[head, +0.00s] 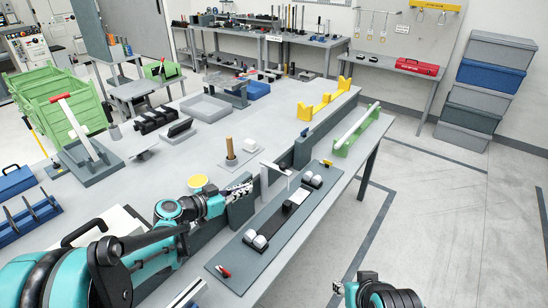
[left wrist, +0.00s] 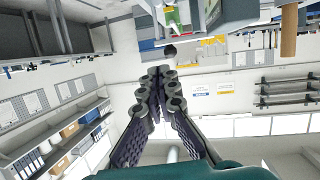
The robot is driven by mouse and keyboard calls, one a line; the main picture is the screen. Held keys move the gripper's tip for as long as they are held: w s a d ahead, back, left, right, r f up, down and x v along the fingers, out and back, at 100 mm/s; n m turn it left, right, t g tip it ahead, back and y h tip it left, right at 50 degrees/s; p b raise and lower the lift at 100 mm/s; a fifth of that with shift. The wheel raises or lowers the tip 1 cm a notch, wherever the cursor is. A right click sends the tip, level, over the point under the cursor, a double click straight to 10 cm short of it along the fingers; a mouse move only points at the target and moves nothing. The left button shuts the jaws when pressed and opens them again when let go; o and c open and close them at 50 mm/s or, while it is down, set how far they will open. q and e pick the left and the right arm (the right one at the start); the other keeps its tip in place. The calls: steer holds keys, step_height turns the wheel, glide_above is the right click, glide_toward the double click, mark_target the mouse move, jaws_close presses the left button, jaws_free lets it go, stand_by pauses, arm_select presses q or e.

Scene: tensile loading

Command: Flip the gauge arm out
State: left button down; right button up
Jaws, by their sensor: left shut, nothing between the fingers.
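A white bar (head: 276,167) sticks out near the grey upright block on the table's right side. It looks like the gauge arm, but I cannot be sure. My left gripper (head: 246,187) is just left of it, above a dark grey block (head: 240,211). A small gap seems to separate the gripper from the bar. In the left wrist view, the left gripper's fingers (left wrist: 162,78) are shut with nothing between them. No gauge arm can be made out there. My right gripper (head: 338,287) is low at the bottom right, over the floor, too small to read.
A long dark plate (head: 262,232) with white-topped blocks lies along the table's right edge. A yellow cradle (head: 325,104) and green stand (head: 352,137) are farther back. Floor at right is open.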

mark_target(280, 168)
arm_select(q)
steer(key=shift+w+a+r+m+t+h, duration=0.15)
steer(key=shift+w+t+h, duration=0.05)
steer(key=shift+w, duration=0.45)
steer(key=shift+w+a+r+m+t+h, duration=0.1)
steer(key=shift+w+r+m+t+h, duration=0.1)
steer(key=shift+w, duration=0.4)
arm_select(e)
steer(key=shift+w+r, duration=0.3)
arm_select(q)
steer(key=b+x, duration=0.3)
steer(key=x, duration=1.1)
steer(key=shift+f+b, duration=0.2)
steer(key=shift+b, duration=0.2)
arm_select(e)
step_height(280, 168, down, 4)
steer(key=shift+r, duration=0.1)
